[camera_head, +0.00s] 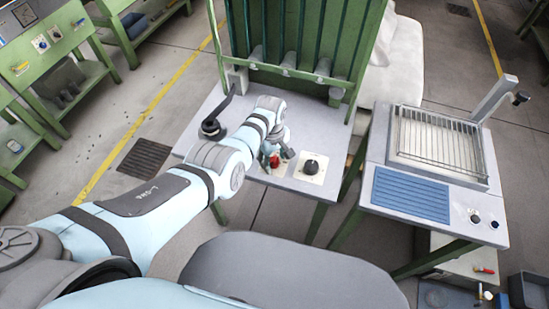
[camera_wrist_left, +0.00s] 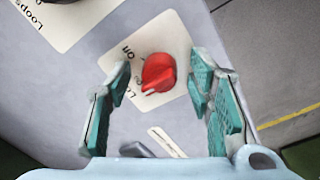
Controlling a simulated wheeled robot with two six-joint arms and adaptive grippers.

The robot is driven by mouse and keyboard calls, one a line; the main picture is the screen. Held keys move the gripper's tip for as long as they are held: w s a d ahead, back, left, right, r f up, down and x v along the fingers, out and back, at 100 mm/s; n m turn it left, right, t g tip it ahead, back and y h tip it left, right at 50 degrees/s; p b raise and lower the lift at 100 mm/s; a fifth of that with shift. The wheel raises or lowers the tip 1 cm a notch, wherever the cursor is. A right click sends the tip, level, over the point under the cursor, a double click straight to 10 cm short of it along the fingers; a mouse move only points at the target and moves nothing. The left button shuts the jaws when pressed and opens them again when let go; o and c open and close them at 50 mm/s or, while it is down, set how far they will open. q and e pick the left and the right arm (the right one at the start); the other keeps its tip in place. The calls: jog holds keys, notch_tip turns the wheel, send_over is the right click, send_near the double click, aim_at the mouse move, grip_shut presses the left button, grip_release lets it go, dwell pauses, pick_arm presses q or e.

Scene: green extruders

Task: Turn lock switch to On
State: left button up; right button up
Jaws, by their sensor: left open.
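The lock switch is a red rotary knob (camera_wrist_left: 158,73) on a cream label plate (camera_wrist_left: 172,40) in the left wrist view. "On" is readable on the plate beside the knob; other lettering is partly hidden. The knob's pointed end faces down-left in that view. In the head view the red knob (camera_head: 274,161) shows at the front of the grey machine top (camera_head: 232,116). My left gripper (camera_wrist_left: 160,90) is open, with one finger on each side of the knob and visible gaps to it. It also shows in the head view (camera_head: 274,154). My right gripper is not in view.
A black knob (camera_head: 311,166) on its own plate sits right of the red knob. A black crank handle (camera_head: 212,126) stands at the left of the machine top. The green extruder frame (camera_head: 290,40) rises behind. A separate table (camera_head: 440,170) stands to the right.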

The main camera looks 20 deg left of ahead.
aim_at(272, 159)
pick_arm(q)
notch_tip(272, 159, up, 12)
jog(key=shift+s+a, duration=0.15)
jog(key=shift+s, duration=0.1)
jog(key=shift+f, duration=0.1)
dwell(0.4)
